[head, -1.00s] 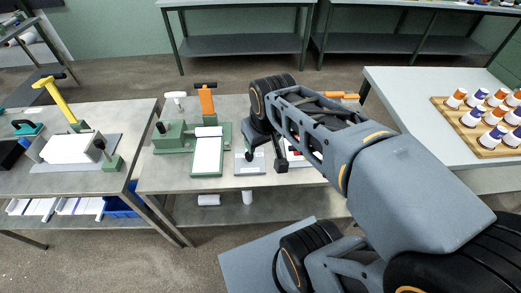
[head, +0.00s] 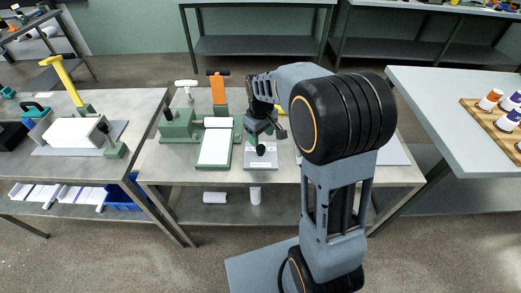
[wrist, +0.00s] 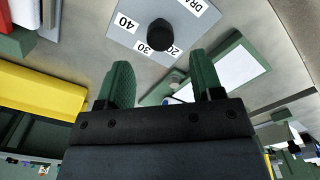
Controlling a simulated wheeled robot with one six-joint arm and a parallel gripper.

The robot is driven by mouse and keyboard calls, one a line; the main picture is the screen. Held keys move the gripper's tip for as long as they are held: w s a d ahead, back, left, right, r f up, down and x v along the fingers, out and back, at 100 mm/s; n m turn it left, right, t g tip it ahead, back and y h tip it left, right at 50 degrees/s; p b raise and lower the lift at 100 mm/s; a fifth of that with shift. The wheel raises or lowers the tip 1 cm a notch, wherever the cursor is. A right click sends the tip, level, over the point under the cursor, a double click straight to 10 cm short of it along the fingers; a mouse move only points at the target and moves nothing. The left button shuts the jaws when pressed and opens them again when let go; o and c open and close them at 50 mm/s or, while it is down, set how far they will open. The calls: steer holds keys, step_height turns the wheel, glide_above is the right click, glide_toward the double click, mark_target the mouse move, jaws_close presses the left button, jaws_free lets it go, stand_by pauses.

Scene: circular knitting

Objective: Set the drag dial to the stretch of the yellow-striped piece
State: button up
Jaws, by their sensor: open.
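The drag dial is a black round knob (wrist: 160,33) on a grey plate (wrist: 118,28) marked 20, 30, 40 and part of "DR…". In the wrist view the plate lies past my fingertips, with the knob roughly between their lines. In the head view the plate (head: 262,163) sits on the middle table's front part, below my gripper (head: 261,130). My gripper (wrist: 163,78) is open, with two green fingers apart and nothing between them. It looks clear of the knob. I cannot pick out a yellow-striped piece. The dial's pointer setting is not readable.
A yellow block (wrist: 40,90) and a red object (wrist: 18,42) show in the wrist view. My arm hides the table's right part.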

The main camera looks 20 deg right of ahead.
mark_target(261, 147)
steer(key=shift+f, duration=3.55)
steer(key=c, duration=0.9)
